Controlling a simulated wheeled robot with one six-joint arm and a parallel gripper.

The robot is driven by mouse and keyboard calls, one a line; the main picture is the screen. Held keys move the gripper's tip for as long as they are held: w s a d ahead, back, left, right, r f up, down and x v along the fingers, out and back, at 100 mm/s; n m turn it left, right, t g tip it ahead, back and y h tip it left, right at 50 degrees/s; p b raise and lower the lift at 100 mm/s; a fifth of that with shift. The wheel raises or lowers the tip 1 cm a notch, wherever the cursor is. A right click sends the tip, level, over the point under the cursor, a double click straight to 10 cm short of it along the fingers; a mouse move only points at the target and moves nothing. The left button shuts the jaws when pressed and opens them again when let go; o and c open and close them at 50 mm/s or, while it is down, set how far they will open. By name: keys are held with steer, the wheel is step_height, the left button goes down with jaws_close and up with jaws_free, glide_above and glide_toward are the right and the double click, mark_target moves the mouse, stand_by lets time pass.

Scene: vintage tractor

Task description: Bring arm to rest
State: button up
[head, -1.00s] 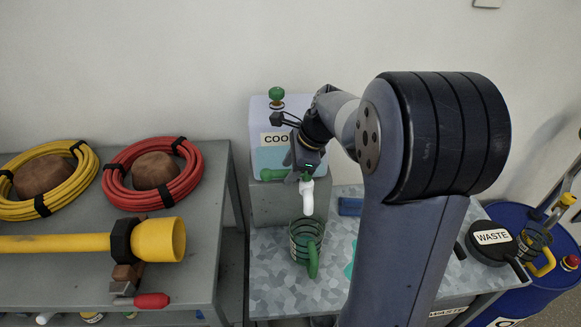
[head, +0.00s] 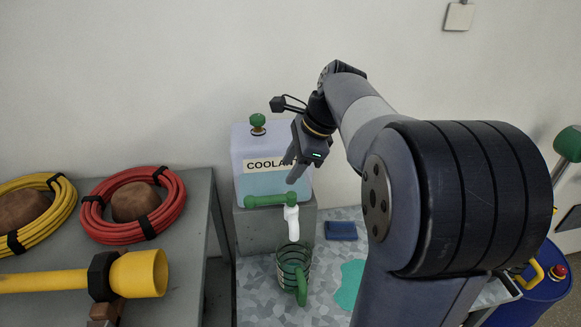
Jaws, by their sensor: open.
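My gripper (head: 292,171) is in the head view, in front of the coolant container and a little above its tap. It points down and left, and its jaws look empty. The coolant container (head: 243,147) is translucent with a green cap and a partly hidden "COOLANT" label. Its green tap (head: 262,200) has a white spout (head: 291,222). A clear jug with a green handle (head: 293,268) stands below the spout on the bench. My gripper appears apart from the tap, though the exact gap is hard to tell. My arm crosses the right half of the view.
A grey table (head: 190,258) at left holds a red hose coil (head: 100,228), a yellow hose coil (head: 55,218) and a yellow tool (head: 140,273). A blue sponge-like block (head: 341,230) and a teal patch (head: 349,284) lie on the bench. A blue drum (head: 543,302) stands at right.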

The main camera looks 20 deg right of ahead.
mark_target(273, 197)
steer(key=shift+f, duration=0.15)
steer(key=x, duration=1.1)
steer(key=shift+p, duration=0.3)
steer(key=shift+s+n+g+b, duration=0.3)
steer(key=shift+n+b, duration=0.15)
steer(key=shift+n, duration=0.45)
steer(key=shift+s, duration=0.1)
steer(key=shift+r, duration=0.25)
